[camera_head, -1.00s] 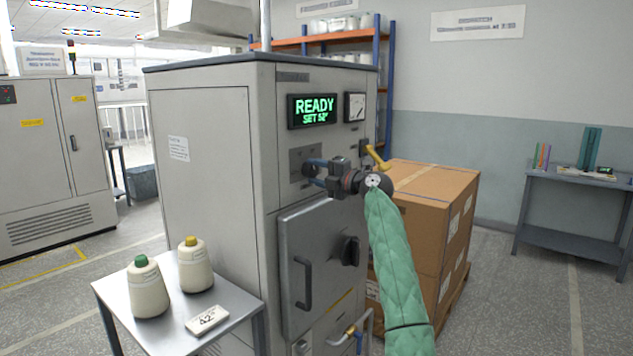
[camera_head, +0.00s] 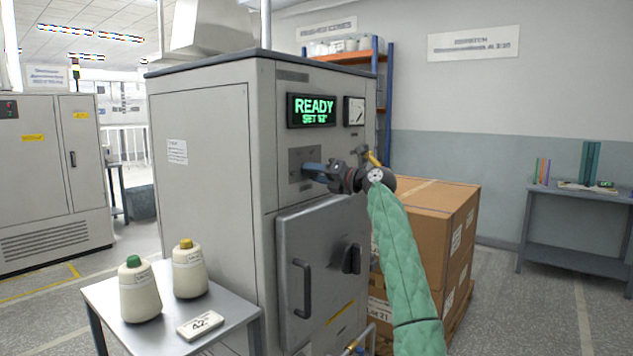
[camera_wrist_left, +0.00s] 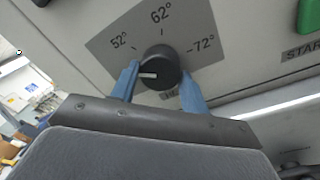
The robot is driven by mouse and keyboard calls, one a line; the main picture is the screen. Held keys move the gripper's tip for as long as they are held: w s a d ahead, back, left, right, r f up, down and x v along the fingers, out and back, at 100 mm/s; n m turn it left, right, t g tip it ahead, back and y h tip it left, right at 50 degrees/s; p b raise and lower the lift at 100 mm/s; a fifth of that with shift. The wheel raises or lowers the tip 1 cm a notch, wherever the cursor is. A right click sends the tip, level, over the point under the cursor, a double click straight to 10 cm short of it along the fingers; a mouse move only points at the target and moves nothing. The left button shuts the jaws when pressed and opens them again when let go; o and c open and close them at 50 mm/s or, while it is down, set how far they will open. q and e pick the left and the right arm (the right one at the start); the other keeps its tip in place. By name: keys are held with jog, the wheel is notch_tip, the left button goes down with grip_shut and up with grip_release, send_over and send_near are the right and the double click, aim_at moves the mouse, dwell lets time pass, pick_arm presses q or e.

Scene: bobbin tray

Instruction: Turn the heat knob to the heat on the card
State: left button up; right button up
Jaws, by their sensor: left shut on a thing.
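The heat knob (camera_wrist_left: 160,68) is black and round, with a white pointer, on a grey plate marked 52°, 62° and 72°. My left gripper (camera_wrist_left: 156,88) is shut on it, one blue finger on each side. The pointer points left, below the 52° mark, toward the left finger, which hides the scale there. In the head view my left gripper (camera_head: 310,173) is at the grey control plate (camera_head: 298,158), and the knob is hidden. The card (camera_head: 200,324) reads 42° and lies on the small table. The green display (camera_head: 311,110) reads READY and SET; its number is blurred. My right gripper is not in view.
Two cream bobbins, green-topped (camera_head: 139,292) and yellow-topped (camera_head: 189,270), stand on the small table (camera_head: 110,303). A yellow-handled lever (camera_head: 373,160) is just right of my gripper. Cartons (camera_head: 428,215) stand right of the machine. A green button (camera_wrist_left: 309,15) is right of the knob.

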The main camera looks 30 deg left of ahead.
pick_arm(q)
jog(key=n+b, duration=0.2)
jog(key=n, duration=0.1)
jog(key=shift+w+f+b, duration=0.1)
jog(key=shift+f+b, duration=0.3)
jog(key=shift+r+n+b, duration=0.2)
jog(key=shift+n+b, duration=0.95)
jog(key=shift+n, duration=0.45)
jog(key=o, duration=1)
jog(key=shift+w, duration=0.1)
jog(key=shift+r, duration=0.1)
